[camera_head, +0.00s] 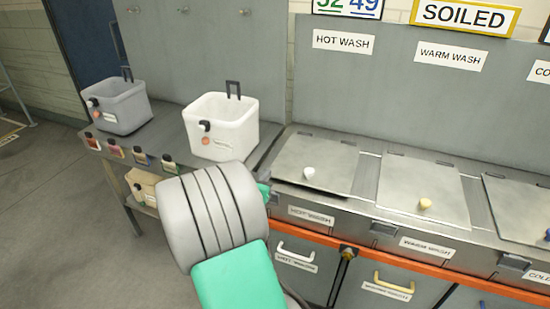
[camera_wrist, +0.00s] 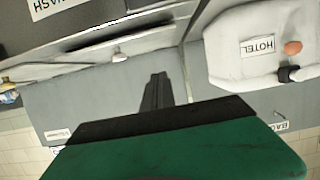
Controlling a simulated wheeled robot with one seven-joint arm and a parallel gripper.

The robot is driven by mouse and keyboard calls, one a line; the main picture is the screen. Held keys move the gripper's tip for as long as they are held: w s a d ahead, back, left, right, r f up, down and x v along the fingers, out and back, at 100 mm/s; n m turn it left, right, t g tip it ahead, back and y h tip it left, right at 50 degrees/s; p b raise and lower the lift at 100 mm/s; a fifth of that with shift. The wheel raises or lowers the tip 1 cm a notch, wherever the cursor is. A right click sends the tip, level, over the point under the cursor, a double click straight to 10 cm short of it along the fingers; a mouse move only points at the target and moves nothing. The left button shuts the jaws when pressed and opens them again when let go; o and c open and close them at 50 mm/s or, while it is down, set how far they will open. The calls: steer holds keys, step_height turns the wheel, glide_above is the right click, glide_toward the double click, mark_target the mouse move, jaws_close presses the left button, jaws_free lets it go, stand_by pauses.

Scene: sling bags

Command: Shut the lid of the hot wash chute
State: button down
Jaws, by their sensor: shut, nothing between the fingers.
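The hot wash lid (camera_head: 318,160) is a flat grey metal plate with a white knob (camera_head: 309,173), under the HOT WASH sign. It lies nearly flat, with a dark gap below its front edge, so it looks slightly raised. In the wrist view the lid (camera_wrist: 150,32) shows almost edge-on at the top, with its knob (camera_wrist: 120,57) below the edge. My gripper (camera_wrist: 157,80) is shut and empty, apart from the lid in that picture. In the head view my arm hides most of the gripper, just left of the hot wash front.
A white bin (camera_head: 222,125) stands on the shelf left of the lid, close to my arm; a grey bin (camera_head: 118,106) is farther left. The warm wash lid (camera_head: 420,188) lies to the right. An orange rail (camera_head: 400,262) runs along the front above drawer handles.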

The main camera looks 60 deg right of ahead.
steer(key=p+x, duration=0.2)
steer(key=x, duration=0.7)
steer(key=shift+d+f, duration=0.1)
steer(key=shift+d, duration=0.15)
step_height(320, 180, down, 4)
steer(key=shift+w+r, duration=0.1)
steer(key=shift+r, duration=0.05)
steer(key=shift+f, duration=0.3)
